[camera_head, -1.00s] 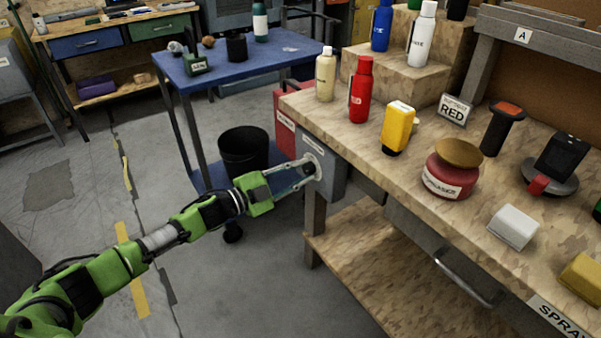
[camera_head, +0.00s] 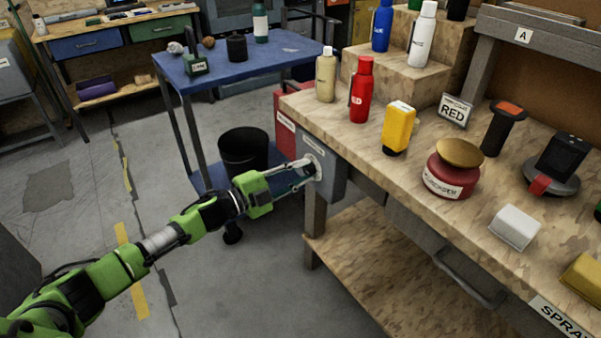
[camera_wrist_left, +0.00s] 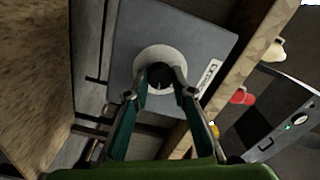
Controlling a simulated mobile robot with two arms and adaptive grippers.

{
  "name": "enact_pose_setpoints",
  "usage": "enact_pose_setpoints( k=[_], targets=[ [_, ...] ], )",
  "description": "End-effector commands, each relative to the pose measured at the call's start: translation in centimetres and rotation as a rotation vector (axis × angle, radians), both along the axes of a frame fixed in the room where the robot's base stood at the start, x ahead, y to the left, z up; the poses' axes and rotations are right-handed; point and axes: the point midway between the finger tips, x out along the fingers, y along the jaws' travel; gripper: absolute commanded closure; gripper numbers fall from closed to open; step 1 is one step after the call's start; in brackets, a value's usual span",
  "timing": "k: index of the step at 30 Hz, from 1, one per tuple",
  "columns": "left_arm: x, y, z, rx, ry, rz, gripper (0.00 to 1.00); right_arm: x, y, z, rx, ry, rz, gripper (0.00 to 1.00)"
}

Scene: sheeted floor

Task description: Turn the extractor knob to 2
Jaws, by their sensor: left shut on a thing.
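The extractor knob (camera_wrist_left: 158,82) is a dark round knob on a pale round dial (camera_wrist_left: 150,57), set on a grey box (camera_head: 331,178) at the end of the workbench. My left gripper (camera_head: 310,170) reaches the dial from the left. In the left wrist view its two fingers (camera_wrist_left: 159,88) are shut on the knob, one on each side. The fingers partly hide the knob, and I cannot read any numbers on the dial. A small label on the box shows beside the dial. My right gripper is not in view.
The wooden workbench (camera_head: 415,185) carries bottles, a yellow container (camera_head: 398,128) and a red jar (camera_head: 450,175). A red box (camera_head: 287,130) is beside the grey box. A black bin (camera_head: 243,150) and a blue table (camera_head: 225,68) stand behind my arm. The floor at left is clear.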

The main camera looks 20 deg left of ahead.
Motion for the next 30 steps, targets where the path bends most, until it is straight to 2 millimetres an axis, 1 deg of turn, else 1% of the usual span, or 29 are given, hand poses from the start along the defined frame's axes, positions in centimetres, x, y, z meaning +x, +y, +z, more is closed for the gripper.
enact_pose_setpoints(
  k=[1,2,3,12,16,20,27,30],
  targets=[
    [-0.1,-0.1,-0.2,0.001,0.002,-0.002,0.72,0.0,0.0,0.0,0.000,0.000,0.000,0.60],
    [-0.1,-0.1,-0.2,0.001,0.002,-0.002,0.64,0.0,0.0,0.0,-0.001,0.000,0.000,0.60],
    [-0.1,-0.1,-0.2,0.001,0.002,-0.002,0.60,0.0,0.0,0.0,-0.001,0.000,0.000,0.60],
    [-0.1,0.0,-0.1,0.000,0.001,0.000,0.60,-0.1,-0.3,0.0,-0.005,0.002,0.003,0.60],
    [-0.6,0.4,-0.1,0.000,0.002,-0.001,0.60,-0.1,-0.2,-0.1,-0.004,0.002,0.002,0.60],
    [-2.1,1.6,-0.2,0.002,0.004,-0.001,0.60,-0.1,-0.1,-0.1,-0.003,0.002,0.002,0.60],
    [-5.9,4.5,-0.2,0.001,0.005,-0.001,0.60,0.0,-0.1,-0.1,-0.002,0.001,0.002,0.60],
    [-7.2,5.5,-0.3,0.001,0.005,-0.001,0.60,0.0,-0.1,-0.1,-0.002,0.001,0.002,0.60]
  ],
)
